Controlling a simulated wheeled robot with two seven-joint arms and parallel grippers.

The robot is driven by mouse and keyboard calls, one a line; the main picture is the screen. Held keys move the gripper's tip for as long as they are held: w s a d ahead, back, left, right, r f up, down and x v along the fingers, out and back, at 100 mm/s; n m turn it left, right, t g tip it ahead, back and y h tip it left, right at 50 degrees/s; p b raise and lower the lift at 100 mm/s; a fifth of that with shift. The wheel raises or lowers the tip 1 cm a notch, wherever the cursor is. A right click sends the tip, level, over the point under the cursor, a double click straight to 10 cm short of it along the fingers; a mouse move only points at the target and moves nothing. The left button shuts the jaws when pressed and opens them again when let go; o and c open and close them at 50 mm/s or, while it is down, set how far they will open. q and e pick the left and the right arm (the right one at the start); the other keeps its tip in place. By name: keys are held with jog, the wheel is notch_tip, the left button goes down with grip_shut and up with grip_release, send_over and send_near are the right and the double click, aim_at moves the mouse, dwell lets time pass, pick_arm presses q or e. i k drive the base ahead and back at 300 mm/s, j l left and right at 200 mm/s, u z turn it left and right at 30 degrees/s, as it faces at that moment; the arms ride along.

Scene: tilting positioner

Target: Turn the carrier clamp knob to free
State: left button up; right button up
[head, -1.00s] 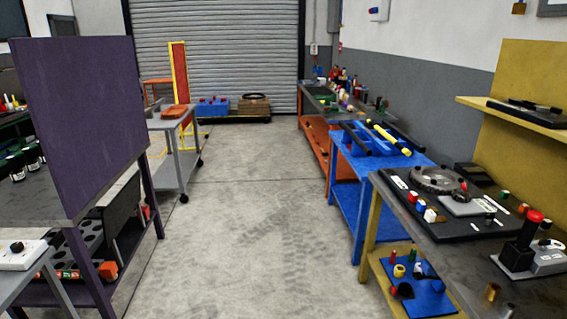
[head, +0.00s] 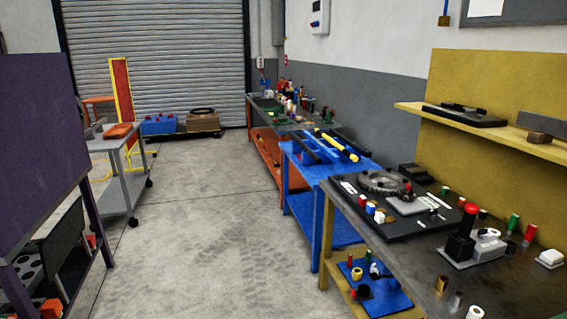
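I cannot make out for sure which part is the carrier clamp knob. On the right bench (head: 402,262), a black board (head: 393,228) carries a round grey toothed disc (head: 383,182) and a grey plate (head: 410,204) with small labels. Nearer on the same bench, a black upright block with a red knob (head: 471,209) stands on a light base beside a grey metal unit (head: 489,243). Whether any of these holds the clamp knob is too small to tell. Neither of my grippers shows in this view.
A blue bench (head: 312,172) and an orange bench (head: 278,155) continue along the right wall. A yellow shelf (head: 450,118) hangs above the right bench. A purple panel (head: 38,150) stands at left, beyond it a grey cart (head: 124,185). The concrete floor (head: 205,220) between is clear.

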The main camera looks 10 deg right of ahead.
aim_at(432, 214)
jog(key=i+l+z, duration=0.15)
jog(key=z, duration=0.2)
jog(key=i+l+z, duration=0.1)
jog(key=z, duration=0.3)
jog(key=i+z, duration=0.2)
jog(key=z, duration=0.15)
jog(key=i+j+z, duration=0.25)
jog(key=i, duration=0.9)
jog(key=l, duration=0.1)
